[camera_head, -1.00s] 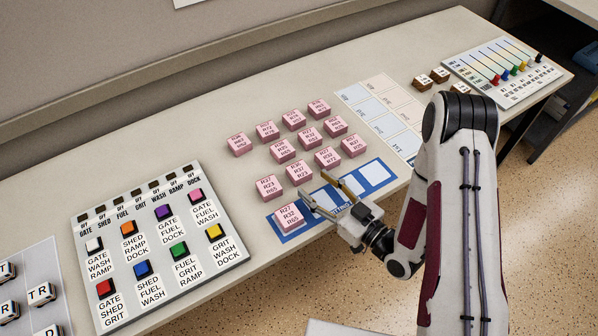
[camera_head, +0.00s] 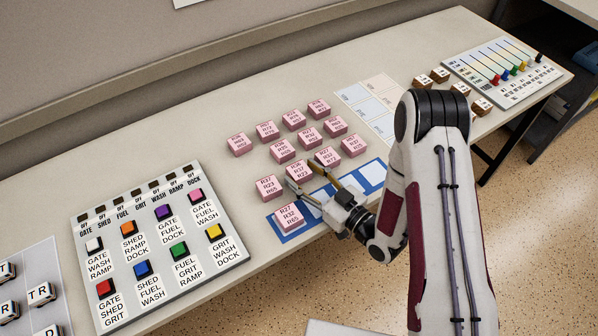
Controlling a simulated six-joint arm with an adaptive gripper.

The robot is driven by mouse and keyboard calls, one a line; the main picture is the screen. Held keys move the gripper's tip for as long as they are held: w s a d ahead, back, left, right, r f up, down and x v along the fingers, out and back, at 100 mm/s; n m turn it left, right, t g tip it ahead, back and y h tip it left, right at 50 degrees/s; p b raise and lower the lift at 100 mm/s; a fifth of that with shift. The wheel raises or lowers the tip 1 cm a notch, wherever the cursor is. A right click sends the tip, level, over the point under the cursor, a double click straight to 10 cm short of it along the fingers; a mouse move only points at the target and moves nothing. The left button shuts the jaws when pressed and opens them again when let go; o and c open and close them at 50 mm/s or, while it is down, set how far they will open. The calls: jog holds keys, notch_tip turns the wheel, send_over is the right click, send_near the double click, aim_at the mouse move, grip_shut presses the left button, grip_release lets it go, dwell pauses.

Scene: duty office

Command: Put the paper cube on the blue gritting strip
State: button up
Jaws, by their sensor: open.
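Several pink paper cubes with printed R-numbers stand on the desk in loose rows; which one the task means I cannot tell. One cube (camera_head: 289,218) sits on the left end of the blue gritting strip (camera_head: 292,239), which has white squares along it. My gripper (camera_head: 301,175) is open, its fingertips at the near side of a front-row cube (camera_head: 298,168), one towards each side of it. Whether they touch it I cannot tell. Another cube (camera_head: 269,187) stands just left of the fingertips, and one (camera_head: 327,156) just to the right. My gripper hides the middle of the strip.
A panel with coloured buttons (camera_head: 243,253) lies left of the strip. A pale card with boxes (camera_head: 345,95) lies behind right, partly hidden by my arm. Brown cubes (camera_head: 440,74) and a slider board (camera_head: 480,47) are at the far right. Bare desk (camera_head: 190,140) lies left of the pink cubes.

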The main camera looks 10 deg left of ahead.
dwell(0.3)
jog(key=c, duration=1.1)
jog(key=shift+r, duration=0.25)
jog(key=shift+r, duration=0.4)
jog(key=shift+s+d+r, duration=0.1)
jog(key=shift+d, duration=0.2)
jog(key=f+v, duration=0.1)
jog(key=v, duration=3)
jog(key=shift+d+f, duration=0.2)
jog(key=shift+f, duration=0.1)
jog(key=shift+s, duration=0.1)
